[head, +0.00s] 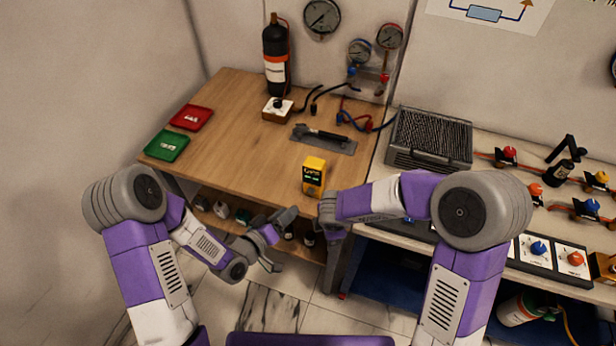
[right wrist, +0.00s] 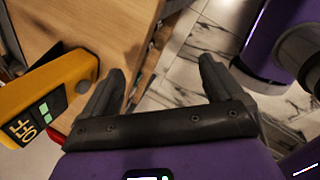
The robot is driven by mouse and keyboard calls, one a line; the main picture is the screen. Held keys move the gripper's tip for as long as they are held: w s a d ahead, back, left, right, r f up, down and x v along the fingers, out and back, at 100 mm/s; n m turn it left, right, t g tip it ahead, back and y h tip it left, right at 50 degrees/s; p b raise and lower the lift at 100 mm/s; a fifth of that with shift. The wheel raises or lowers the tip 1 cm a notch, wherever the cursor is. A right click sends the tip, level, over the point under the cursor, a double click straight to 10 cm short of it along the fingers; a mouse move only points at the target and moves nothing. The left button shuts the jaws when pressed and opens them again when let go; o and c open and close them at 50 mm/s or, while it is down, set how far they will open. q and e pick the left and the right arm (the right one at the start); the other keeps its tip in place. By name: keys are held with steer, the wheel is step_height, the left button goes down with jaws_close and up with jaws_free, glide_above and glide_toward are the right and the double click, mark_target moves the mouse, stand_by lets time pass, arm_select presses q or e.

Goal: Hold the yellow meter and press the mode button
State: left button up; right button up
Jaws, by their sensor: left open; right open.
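The yellow meter (head: 314,177) stands upright on the wooden table near its front edge, with a dark display and green marks on its face. It also shows large at the left of the right wrist view (right wrist: 60,88), cut off by the frame. A small red part (right wrist: 50,135) shows beside it there; I cannot tell whether it is the mode button. My right gripper (right wrist: 160,78) is open and empty, beside the meter and apart from it. My left gripper (head: 282,240) is open and empty in front of the table edge, left of and nearer than the meter.
The wooden table (head: 225,135) holds red (head: 191,117) and green (head: 166,145) trays, a small knob box (head: 278,108) and a dark tool on a grey plate (head: 335,146). A black bottle (head: 276,55) stands behind. A bench with valves is at right. Table left of the meter is clear.

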steer(key=w+d+r+n+t+h, duration=0.3)
steer(key=w+r+n, duration=0.1)
steer(key=w+r, duration=0.35)
step_height(320, 180, up, 7)
steer(key=n+t+h, duration=0.2)
steer(key=n+t, duration=0.4)
glide_above(312, 172)
steer(key=d, duration=0.1)
steer(key=shift+n, duration=0.5)
steer(key=s+f, duration=0.1)
steer(key=a+f, duration=0.1)
steer(key=f, duration=0.1)
steer(key=s+a+f, duration=0.1)
steer(key=f, duration=0.1)
steer(key=shift+s+f, duration=0.15)
steer(key=shift+s, duration=0.2)
steer(key=shift+w+f, duration=0.1)
steer(key=shift+f, duration=0.15)
steer(key=shift+w+d+f, duration=0.15)
steer(key=shift+w+d, duration=0.05)
steer(key=shift+w, duration=0.1)
steer(key=x, duration=0.6)
steer(key=shift+w+f, duration=0.15)
steer(key=shift+w, duration=0.1)
steer(key=shift+c, duration=0.2)
